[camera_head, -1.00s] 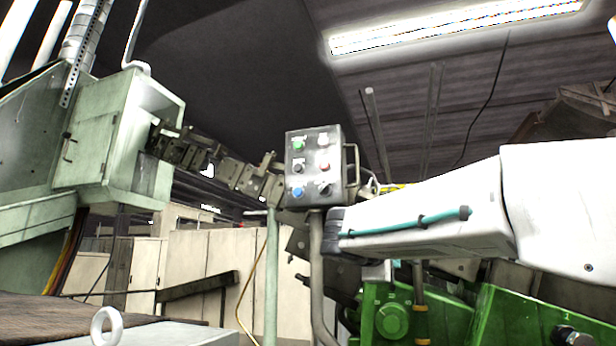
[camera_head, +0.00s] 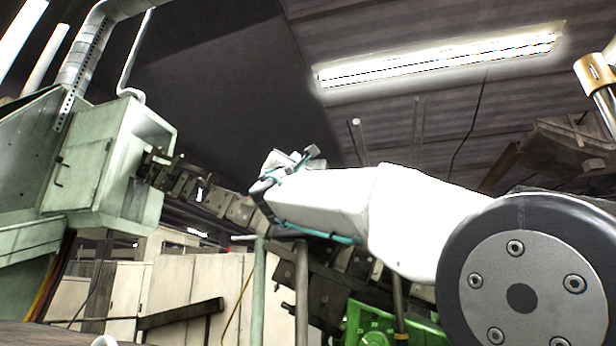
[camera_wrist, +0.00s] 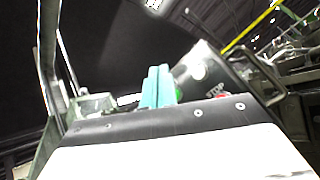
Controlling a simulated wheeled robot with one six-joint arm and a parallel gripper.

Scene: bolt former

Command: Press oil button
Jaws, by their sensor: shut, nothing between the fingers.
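My gripper (camera_wrist: 158,70) shows in the wrist view as two teal fingers side by side, shut with nothing between them. Just right of them is the grey control box (camera_wrist: 203,72), seen at a steep angle. A green button (camera_wrist: 179,94) shows beside the fingers, and a red button (camera_wrist: 223,96) with a STOP label sits further right. I cannot tell whether the fingers touch the box. The other buttons, the oil button's label among them, cannot be made out. In the head view my white arm and gripper cover most of where the box stands.
In the head view a pale green machine cabinet (camera_head: 110,170) stands left, a dark chain-like conveyor (camera_head: 205,195) runs behind, and green machinery (camera_head: 375,325) lies below my arm.

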